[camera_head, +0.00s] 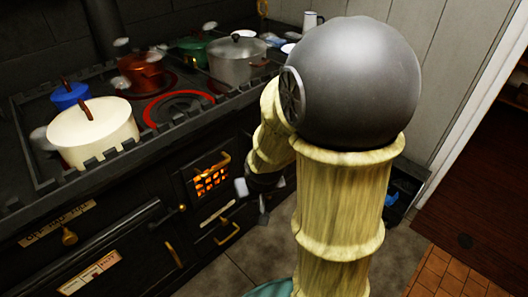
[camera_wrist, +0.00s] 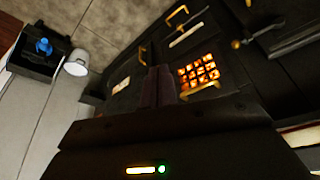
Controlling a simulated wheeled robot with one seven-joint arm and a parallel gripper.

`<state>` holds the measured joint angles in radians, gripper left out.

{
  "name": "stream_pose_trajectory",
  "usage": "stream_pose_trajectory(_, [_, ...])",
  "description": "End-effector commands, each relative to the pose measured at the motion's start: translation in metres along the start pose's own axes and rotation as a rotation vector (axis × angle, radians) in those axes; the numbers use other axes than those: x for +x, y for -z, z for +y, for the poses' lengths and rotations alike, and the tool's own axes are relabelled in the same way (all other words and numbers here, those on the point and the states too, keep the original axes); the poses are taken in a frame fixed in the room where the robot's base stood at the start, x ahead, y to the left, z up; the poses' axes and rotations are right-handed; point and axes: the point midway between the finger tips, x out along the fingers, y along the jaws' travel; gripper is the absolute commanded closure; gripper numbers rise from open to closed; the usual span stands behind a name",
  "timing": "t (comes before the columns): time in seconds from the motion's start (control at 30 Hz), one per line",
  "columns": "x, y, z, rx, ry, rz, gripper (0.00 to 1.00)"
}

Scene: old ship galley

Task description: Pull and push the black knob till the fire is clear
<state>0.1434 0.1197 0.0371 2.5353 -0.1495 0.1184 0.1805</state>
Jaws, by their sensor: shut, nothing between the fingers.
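The fire (camera_head: 212,180) glows orange behind a barred grate in the black stove front. It also shows in the wrist view (camera_wrist: 198,72), just right of my fingers. My gripper (camera_head: 246,190) is beside the grate, low in front of the stove. In the wrist view its dark fingers (camera_wrist: 158,86) are together with nothing seen between them. I cannot make out the black knob against the black stove; it may be hidden by my gripper or arm. Whether the fingers touch the stove cannot be told.
Brass handles (camera_head: 227,236) and a brass knob (camera_wrist: 236,44) stick out from the stove front. Pots, including a cream one (camera_head: 93,133) and a grey one (camera_head: 238,60), stand on top. A dark box with a blue thing (camera_wrist: 44,47) and a whitish vessel (camera_wrist: 76,63) are beyond.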

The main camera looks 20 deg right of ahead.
Motion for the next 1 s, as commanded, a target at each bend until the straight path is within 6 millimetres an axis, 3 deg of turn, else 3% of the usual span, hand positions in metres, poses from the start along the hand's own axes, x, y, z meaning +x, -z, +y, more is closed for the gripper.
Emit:
stream_pose_trajectory(0.03, [0.018, 0.009, 0.013, 0.051, -0.004, 0.034, 1.00])
stream_pose_trajectory(0.2, [0.064, 0.044, 0.048, 0.232, 0.065, 0.197, 1.00])
stream_pose_trajectory(0.5, [0.119, 0.075, 0.091, 0.616, 0.419, 0.432, 1.00])
stream_pose_trajectory(0.67, [0.124, 0.077, 0.112, 0.855, 0.708, 0.529, 1.00])
stream_pose_trajectory(0.8, [0.115, 0.073, 0.130, 1.030, 0.962, 0.590, 1.00])
stream_pose_trajectory(1.0, [0.102, 0.068, 0.142, 1.127, 1.137, 0.620, 1.00])
